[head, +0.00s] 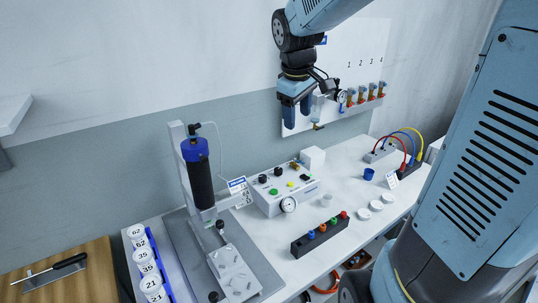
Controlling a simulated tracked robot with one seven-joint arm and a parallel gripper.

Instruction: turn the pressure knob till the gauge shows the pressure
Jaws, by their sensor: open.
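A small round gauge (341,97) sits on the white wall panel, just right of my gripper. A regulator-like fitting (318,114) hangs beside and partly behind the fingers; its knob is too small to make out. A second white dial gauge (288,204) is on the front of the white control box (268,197); its needle cannot be read. My gripper (295,120) points down in front of the panel, open, with nothing seen between the fingers. Whether a finger touches the fitting cannot be told.
A black cylinder with a blue cap (198,172) stands on a grey plate at left. Several numbered white jars (144,262) stand at the left edge. A black block (319,234) with coloured knobs lies in front. Coloured cables (401,137) arch at right.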

